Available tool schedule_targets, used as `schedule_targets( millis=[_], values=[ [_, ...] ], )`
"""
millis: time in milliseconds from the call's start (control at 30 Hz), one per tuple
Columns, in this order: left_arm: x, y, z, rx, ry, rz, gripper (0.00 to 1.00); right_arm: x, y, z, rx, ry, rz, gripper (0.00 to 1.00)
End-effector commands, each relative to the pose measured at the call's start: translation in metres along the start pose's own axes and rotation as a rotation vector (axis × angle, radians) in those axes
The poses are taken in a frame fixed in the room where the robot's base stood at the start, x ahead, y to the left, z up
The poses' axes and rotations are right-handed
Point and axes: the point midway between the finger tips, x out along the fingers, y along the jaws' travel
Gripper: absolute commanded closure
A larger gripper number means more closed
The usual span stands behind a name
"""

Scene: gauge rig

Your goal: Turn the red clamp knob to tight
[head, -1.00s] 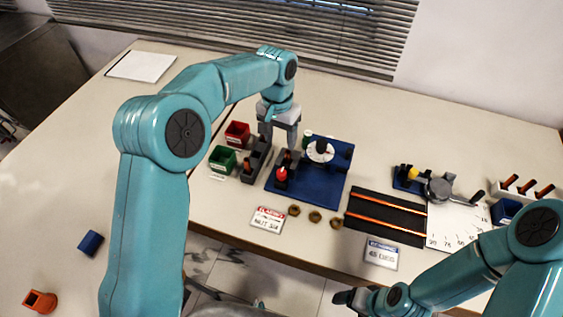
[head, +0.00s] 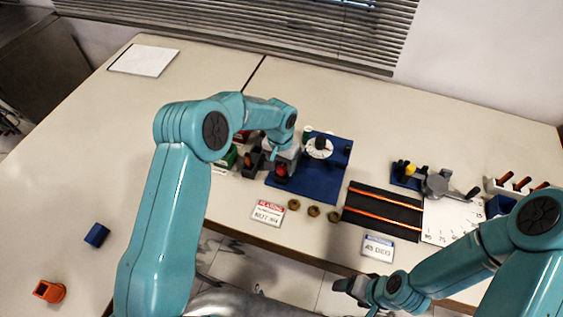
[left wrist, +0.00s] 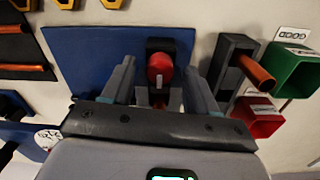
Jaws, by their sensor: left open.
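The red clamp knob (head: 281,169) sits on a dark block at the left part of the blue base plate (head: 318,185). In the left wrist view the round red knob (left wrist: 160,68) shows between the two grey fingers. My left gripper (left wrist: 159,75) is open, with a finger on each side of the knob and gaps visible; I cannot tell how far above it the tips are. In the head view the left gripper (head: 283,158) partly hides the block. My right gripper (head: 352,288) is low at the table's front edge; its jaws are unclear.
A white dial (head: 319,148) stands on the blue plate. Green (left wrist: 292,72) and red (left wrist: 257,117) bins stand beside a dark holder with an orange bar (left wrist: 257,72). Several brass nuts (head: 314,211) lie in front. A black board (head: 383,212) with orange rods is to the right.

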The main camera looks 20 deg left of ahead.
Motion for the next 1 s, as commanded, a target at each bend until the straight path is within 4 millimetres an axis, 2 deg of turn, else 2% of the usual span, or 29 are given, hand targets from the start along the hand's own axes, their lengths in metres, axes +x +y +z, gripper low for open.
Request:
schedule_targets(
  millis=[333,367,500,533,767,1000],
  values=[
    [0.007,0.000,-0.001,0.000,0.001,0.000,0.41,-0.001,0.000,0.000,0.000,0.000,0.000,0.22],
    [0.007,0.000,-0.001,0.000,0.001,0.000,0.44,-0.001,0.000,0.000,0.000,0.000,0.000,0.22],
    [0.006,0.000,-0.001,0.000,0.001,0.000,0.90,-0.001,0.000,0.000,0.000,0.000,0.000,0.22],
    [0.006,0.000,-0.001,0.000,0.001,0.000,0.97,-0.001,0.000,0.000,0.000,0.000,0.000,0.22],
    [0.007,0.000,-0.001,0.009,0.000,0.000,0.97,0.001,0.000,0.000,0.000,0.000,0.000,0.22],
    [0.009,0.000,-0.002,0.100,-0.001,-0.001,0.97,0.013,0.004,0.000,0.000,0.000,0.000,0.22]
  ],
)
